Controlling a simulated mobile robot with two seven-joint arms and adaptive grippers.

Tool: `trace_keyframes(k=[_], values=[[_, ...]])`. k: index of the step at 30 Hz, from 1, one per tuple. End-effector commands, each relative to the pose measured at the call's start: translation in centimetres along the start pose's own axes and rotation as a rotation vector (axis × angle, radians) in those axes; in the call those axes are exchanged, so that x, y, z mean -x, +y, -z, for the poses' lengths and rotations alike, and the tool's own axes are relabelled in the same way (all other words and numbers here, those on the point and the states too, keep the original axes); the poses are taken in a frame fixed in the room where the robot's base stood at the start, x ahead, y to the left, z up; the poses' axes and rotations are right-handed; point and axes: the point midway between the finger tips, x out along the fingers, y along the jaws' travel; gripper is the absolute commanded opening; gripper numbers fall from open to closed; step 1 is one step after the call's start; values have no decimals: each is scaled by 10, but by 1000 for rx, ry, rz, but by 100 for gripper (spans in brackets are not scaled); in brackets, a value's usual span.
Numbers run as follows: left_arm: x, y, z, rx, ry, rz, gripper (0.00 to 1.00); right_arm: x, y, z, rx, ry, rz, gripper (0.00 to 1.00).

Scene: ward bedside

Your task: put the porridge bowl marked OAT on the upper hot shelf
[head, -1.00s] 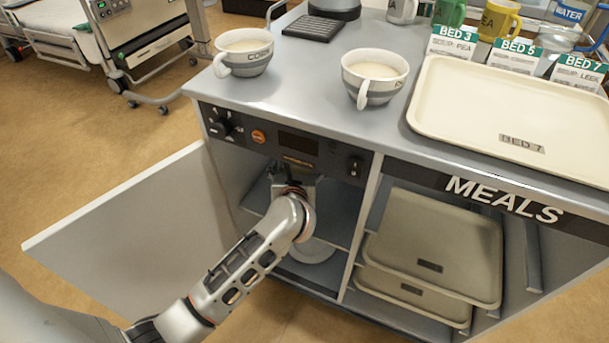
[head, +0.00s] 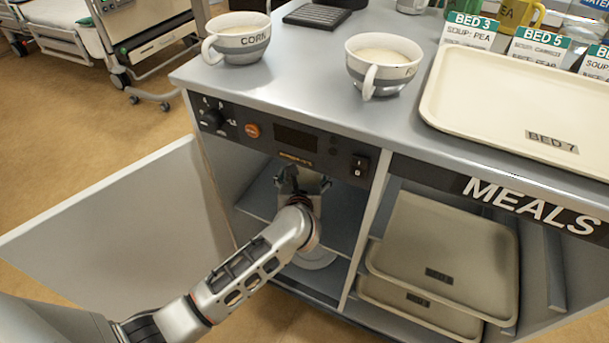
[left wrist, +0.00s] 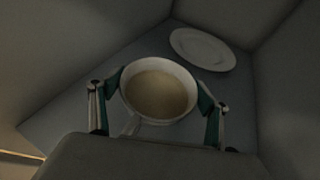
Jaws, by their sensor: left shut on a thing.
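My left gripper (head: 303,186) reaches through the open front of the cabinet's heated bay, under the control panel. In the left wrist view its two fingers (left wrist: 158,103) are shut on opposite sides of a white bowl of porridge (left wrist: 158,88). The bowl looks level, its handle towards the camera. Its marking does not show, and the head view hides it behind my gripper and the panel. The upper hot shelf (head: 258,203) shows beside my wrist. I cannot tell whether the bowl touches it. My right gripper is out of view.
A white plate (left wrist: 203,48) lies beyond the bowl, near the bay walls. A CORN bowl (head: 238,40) and another filled bowl (head: 380,72) stand on the countertop. The bay door (head: 120,230) hangs open at left. A cream tray (head: 450,100) lies at right.

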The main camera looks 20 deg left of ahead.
Motion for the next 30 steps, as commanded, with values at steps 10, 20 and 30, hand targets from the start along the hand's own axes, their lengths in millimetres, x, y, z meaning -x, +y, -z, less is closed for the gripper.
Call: trace_keyframes(k=[10, 20, 30], values=[[-1, 0, 2, 1, -1, 0, 93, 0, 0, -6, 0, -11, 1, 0], [-1, 0, 1, 1, -2, 0, 93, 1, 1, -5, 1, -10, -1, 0], [43, -2, -8, 6, -7, 4, 93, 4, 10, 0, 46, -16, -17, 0]])
